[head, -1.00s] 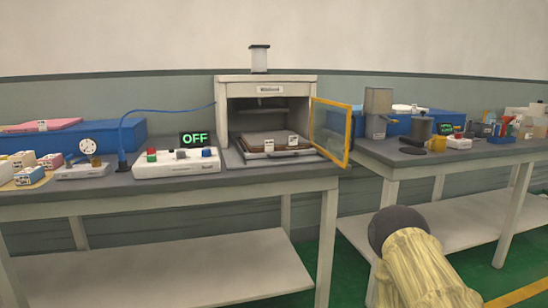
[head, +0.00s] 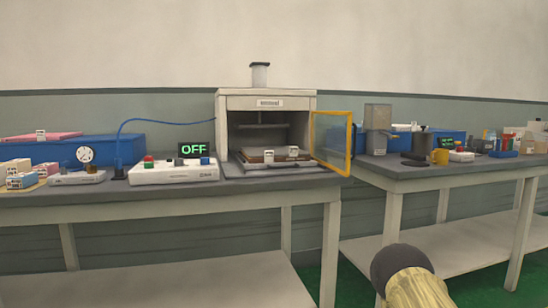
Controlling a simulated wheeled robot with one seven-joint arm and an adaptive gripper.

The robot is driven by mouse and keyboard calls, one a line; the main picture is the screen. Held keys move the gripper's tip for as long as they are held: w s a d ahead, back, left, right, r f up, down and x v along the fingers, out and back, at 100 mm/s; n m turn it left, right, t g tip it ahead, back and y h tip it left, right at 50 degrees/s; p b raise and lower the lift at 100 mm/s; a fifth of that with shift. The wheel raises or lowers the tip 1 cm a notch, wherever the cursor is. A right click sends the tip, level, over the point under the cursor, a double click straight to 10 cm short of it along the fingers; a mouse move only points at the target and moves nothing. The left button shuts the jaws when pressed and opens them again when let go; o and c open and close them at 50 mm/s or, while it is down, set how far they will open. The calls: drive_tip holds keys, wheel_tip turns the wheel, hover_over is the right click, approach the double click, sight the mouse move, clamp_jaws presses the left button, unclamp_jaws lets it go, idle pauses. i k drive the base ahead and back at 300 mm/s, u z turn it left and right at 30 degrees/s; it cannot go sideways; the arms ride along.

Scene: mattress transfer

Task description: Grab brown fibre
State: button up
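A flat brown slab (head: 262,156), which looks like the brown fibre, lies on a dark tray (head: 240,166) at the mouth of the open white box-shaped machine (head: 228,125). Two small white tagged pieces (head: 293,152) sit at the slab's front edge. My gripper is not in view. Only a pale yellow part of my arm with a dark round end shows at the bottom right, well away from the slab.
The machine's yellow-framed door (head: 348,142) stands open on its right. A white control box (head: 175,172) and a green OFF display (head: 195,149) stand left of it. A gap separates the left table (head: 270,186) from the cluttered right table (head: 440,176).

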sight(268, 159)
drive_tip(key=z, duration=1.6)
drive_tip(key=i, duration=1.35)
drive_tip(key=u, duration=2.3)
